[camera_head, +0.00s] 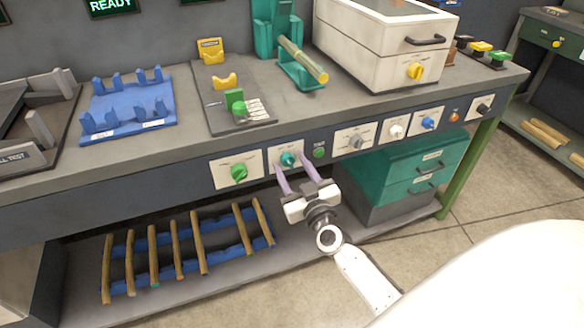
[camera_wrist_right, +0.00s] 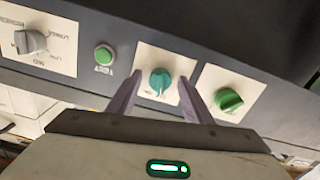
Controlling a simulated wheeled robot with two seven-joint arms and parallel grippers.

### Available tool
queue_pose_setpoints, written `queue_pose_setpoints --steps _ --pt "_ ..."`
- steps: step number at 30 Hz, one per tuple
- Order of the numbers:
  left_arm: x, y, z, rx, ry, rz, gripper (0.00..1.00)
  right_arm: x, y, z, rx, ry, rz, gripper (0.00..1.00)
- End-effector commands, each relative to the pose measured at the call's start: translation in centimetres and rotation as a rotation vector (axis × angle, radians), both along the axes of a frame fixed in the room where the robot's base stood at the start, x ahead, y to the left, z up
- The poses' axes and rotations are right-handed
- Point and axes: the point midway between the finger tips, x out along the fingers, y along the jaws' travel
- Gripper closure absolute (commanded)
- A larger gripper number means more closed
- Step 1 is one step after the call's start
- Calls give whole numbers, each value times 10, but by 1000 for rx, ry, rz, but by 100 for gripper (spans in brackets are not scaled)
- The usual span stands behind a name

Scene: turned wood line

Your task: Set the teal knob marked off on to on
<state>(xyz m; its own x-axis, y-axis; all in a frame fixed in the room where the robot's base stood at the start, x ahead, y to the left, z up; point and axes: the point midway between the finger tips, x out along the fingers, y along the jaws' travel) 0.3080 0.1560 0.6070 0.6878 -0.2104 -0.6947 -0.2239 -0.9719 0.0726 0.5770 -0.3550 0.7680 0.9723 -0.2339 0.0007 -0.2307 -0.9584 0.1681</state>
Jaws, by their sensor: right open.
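The teal knob (camera_head: 288,159) sits on a white plate on the front panel of the bench. In the right wrist view the teal knob (camera_wrist_right: 160,81) shows between the finger tips, its plate markings too small to read. My right gripper (camera_head: 296,172) is open in front of the panel, with its two purple fingers pointing at the knob. In the right wrist view the right gripper (camera_wrist_right: 158,92) has one finger on each side of the knob; I cannot tell whether they touch it. My left gripper is not in view.
A green knob (camera_head: 238,172) is left of the teal one. A green button (camera_head: 319,152) and a grey knob (camera_head: 356,142) are to its right. Teal drawers (camera_head: 425,165) stand under the bench at right. A blue rack with wooden sticks (camera_head: 190,250) lies on the lower shelf.

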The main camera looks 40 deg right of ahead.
Motion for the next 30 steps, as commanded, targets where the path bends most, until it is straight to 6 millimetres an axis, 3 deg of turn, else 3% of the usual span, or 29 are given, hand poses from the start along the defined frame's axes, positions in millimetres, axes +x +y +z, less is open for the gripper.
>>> queue_pose_setpoints --steps 2,9,20,30 --pt "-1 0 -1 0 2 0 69 0 0 0 0 0 0 54" --pt "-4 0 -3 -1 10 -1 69 0 0 0 0 0 0 94" --pt "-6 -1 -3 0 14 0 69 -1 0 0 57 -13 0 95" --pt "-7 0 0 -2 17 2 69 0 1 0 294 -69 1 95"
